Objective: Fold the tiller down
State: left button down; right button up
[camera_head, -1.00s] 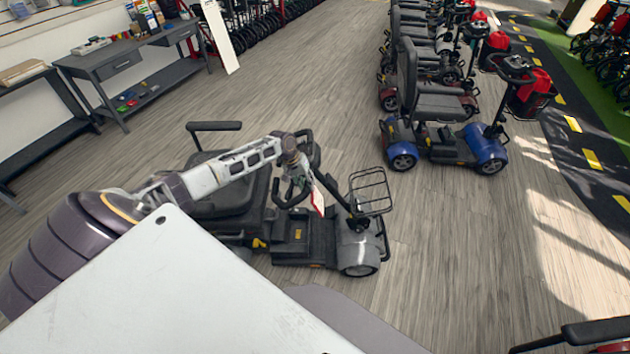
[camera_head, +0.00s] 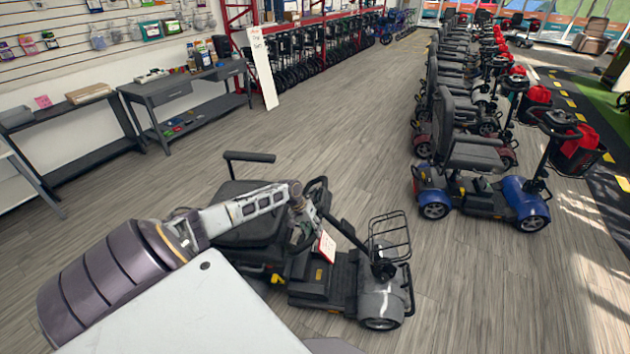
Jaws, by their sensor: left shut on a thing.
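A grey mobility scooter (camera_head: 381,302) stands in the lower middle of the head view, with a black seat and a wire basket at its front. Its black tiller (camera_head: 346,234) leans back from the front toward the seat, with a looped handlebar at its upper end. A white and red tag (camera_head: 326,246) hangs by the tiller. My left gripper (camera_head: 304,222) is at the tiller's upper end by the handlebar, shut on the tiller. The fingers are small and partly hidden, so the exact grip spot is unclear. My right gripper is out of view.
A row of scooters, nearest a blue one (camera_head: 520,202), stands at the right. A grey workbench (camera_head: 180,92) and shelves line the left wall. A white sign board (camera_head: 262,68) stands by the racks. Open wood floor (camera_head: 330,140) lies between.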

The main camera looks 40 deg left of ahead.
pick_arm(q)
jog(key=c, duration=1.1)
grip_release()
jog(key=shift+c, duration=0.2)
jog(key=shift+r, duration=0.15)
jog(key=v, duration=1.1)
jog(key=shift+r, duration=0.3)
jog(key=shift+s+a, duration=0.1)
jog(key=shift+a, duration=0.05)
jog(key=shift+c, duration=0.3)
